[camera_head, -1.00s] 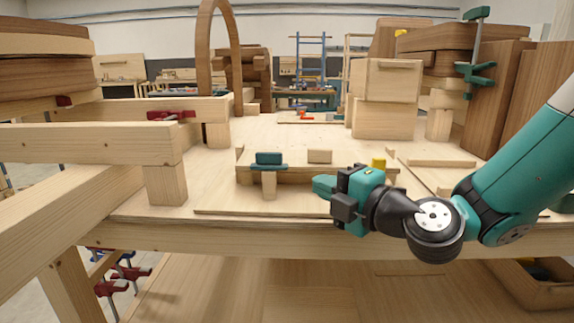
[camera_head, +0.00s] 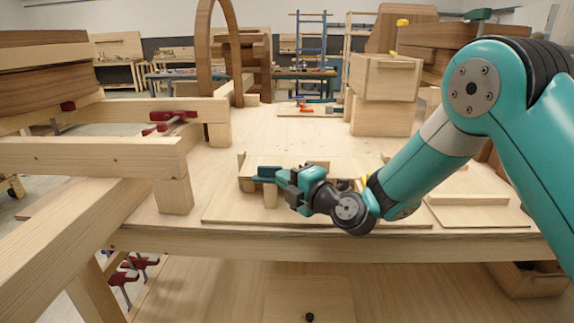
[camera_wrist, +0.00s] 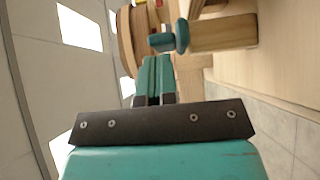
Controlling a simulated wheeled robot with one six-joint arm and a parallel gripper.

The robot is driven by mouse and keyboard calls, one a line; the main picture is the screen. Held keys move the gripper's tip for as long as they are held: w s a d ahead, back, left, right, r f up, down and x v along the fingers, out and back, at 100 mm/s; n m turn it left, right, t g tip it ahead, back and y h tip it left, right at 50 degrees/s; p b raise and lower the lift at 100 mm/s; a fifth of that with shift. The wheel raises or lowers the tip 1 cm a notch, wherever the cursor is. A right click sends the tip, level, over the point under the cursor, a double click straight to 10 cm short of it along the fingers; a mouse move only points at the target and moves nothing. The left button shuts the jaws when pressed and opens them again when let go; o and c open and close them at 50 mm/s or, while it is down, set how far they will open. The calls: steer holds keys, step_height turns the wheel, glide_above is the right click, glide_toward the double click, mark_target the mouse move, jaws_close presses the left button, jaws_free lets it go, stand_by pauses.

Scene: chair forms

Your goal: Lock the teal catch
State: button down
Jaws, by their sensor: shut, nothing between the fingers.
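The teal catch (camera_head: 268,172) sits at the left end of a low wooden fixture (camera_head: 247,187) on the workbench, above a small wooden post. In the wrist view the catch (camera_wrist: 182,36) shows as a rounded teal piece and plate against a wooden block, just beyond my fingertips. My gripper (camera_head: 281,177) is shut and empty, close to the right of the catch in the head view. The wrist view shows its two teal fingers (camera_wrist: 156,62) side by side. Contact with the catch cannot be told. My gripper hides part of the fixture behind it.
Wooden frame beams with a red clamp (camera_head: 170,118) stand at the left. A wooden box (camera_head: 386,77) on a block stands at the back right. A yellow piece (camera_head: 364,182) is mostly hidden by my arm. The bench top (camera_head: 290,138) behind the fixture is mostly clear.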

steer(key=shift+w, duration=0.4)
steer(key=shift+w+d+f+b, duration=0.1)
steer(key=shift+d+f+b, duration=0.05)
steer(key=shift+b, duration=0.4)
steer(key=shift+w+b, duration=0.1)
steer(key=shift+b, duration=0.55)
